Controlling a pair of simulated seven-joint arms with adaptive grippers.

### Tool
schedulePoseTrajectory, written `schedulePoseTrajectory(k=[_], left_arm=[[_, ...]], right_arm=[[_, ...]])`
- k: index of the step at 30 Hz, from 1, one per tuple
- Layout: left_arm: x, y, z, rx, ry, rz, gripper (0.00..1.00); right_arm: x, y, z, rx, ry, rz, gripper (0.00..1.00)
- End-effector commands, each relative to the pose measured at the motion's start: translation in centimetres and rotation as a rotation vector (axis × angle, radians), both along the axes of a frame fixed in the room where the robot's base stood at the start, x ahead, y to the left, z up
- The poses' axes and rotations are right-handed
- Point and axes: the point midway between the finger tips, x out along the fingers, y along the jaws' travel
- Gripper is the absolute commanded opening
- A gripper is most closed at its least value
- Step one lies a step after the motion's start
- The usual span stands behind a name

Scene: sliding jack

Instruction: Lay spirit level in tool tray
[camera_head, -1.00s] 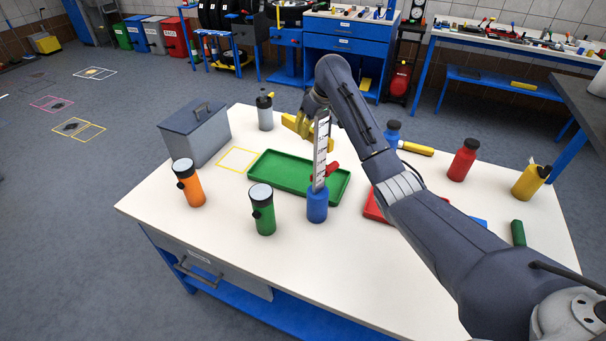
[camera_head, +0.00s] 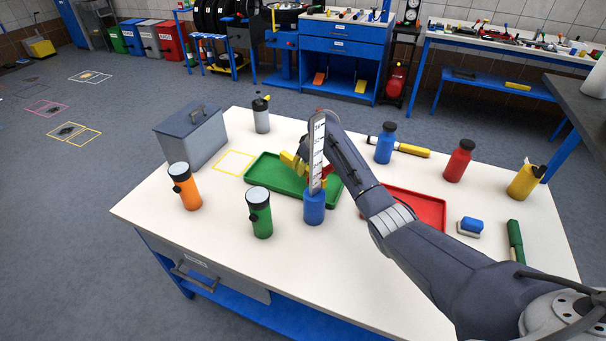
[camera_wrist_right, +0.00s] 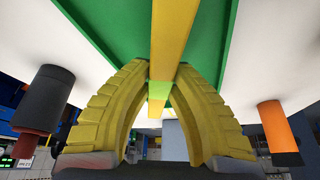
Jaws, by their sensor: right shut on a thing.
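The spirit level, a yellow bar with a pale green section (camera_wrist_right: 173,30), lies between the yellow fingers of my right gripper (camera_wrist_right: 160,78), which is shut on it. In the wrist view the bar runs out over the green tray (camera_wrist_right: 100,20). In the head view my right gripper (camera_head: 302,168) is low over the green tray (camera_head: 268,180). The arm and an upright ruler hide much of the grip there. I cannot tell whether the level touches the tray floor. My left gripper is not in view.
The white ruler (camera_head: 317,150) stands in a blue cup (camera_head: 314,207) just in front of the green tray. Green (camera_head: 259,212) and orange (camera_head: 185,187) torches stand to the left. A grey toolbox (camera_head: 190,138) is at the back left. A red tray (camera_head: 418,206) lies right.

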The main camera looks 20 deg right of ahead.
Motion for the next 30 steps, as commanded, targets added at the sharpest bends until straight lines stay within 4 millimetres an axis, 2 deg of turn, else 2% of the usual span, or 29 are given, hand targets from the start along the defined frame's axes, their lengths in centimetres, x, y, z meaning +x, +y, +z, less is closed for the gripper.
schedulePoseTrajectory(k=[3,8,25,26,30], left_arm=[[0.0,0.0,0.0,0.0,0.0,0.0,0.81],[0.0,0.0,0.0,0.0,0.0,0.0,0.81],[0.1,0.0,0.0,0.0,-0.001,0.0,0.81],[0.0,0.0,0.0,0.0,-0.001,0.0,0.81],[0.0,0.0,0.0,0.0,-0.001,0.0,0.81]], right_arm=[[-0.1,0.0,-1.7,0.001,0.003,-0.001,0.0],[0.0,0.0,-3.0,0.0,0.001,-0.001,0.0],[0.0,0.0,-3.7,0.0,0.001,0.0,0.0],[0.0,0.0,-3.7,0.0,0.001,0.0,0.23],[0.0,0.0,-3.7,0.0,0.001,0.0,0.39]])
